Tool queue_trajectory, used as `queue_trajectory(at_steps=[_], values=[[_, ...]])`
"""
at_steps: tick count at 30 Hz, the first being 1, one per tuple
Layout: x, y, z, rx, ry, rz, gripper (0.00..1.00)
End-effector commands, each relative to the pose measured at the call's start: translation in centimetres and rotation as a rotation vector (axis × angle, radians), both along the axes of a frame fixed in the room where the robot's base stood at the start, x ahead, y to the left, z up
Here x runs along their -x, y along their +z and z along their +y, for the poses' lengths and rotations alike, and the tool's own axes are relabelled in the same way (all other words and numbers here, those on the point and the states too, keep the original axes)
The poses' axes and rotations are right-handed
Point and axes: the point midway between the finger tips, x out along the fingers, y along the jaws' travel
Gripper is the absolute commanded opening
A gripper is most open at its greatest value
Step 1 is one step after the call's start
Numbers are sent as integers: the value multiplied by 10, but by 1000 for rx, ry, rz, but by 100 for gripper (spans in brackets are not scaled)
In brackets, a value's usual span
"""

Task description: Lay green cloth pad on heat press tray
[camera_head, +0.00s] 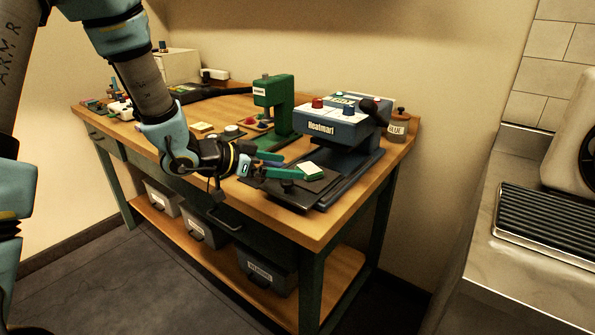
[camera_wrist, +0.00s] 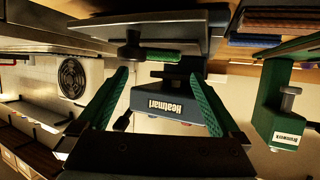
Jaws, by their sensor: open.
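The green cloth pad (camera_head: 311,169) shows as a small block with a pale top and green edge on the dark heat press tray (camera_head: 322,185). In the wrist view, which is upside down, a green strip that looks like the pad (camera_wrist: 163,56) lies against the tray (camera_wrist: 190,32). My gripper (camera_head: 292,165) is open, its green fingers spread at the tray's left side, close to the pad. In the wrist view the fingers (camera_wrist: 158,74) are apart with nothing held between them. Whether a finger touches the pad cannot be told.
The blue heat press (camera_head: 335,125) labelled Heatmari stands behind the tray. A green hand press (camera_head: 280,100) stands left of it, and a glue jar (camera_head: 398,125) stands right. The wooden table's front edge (camera_head: 280,230) is close below the tray.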

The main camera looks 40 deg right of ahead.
Motion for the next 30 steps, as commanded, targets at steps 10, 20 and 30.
queue_trajectory(at_steps=[10, 20, 30], values=[[-8, 21, 52, 0, 2, -1, 100], [-10, 24, 60, -3, 7, -2, 100], [-142, 8, 204, -356, 718, -64, 100]])
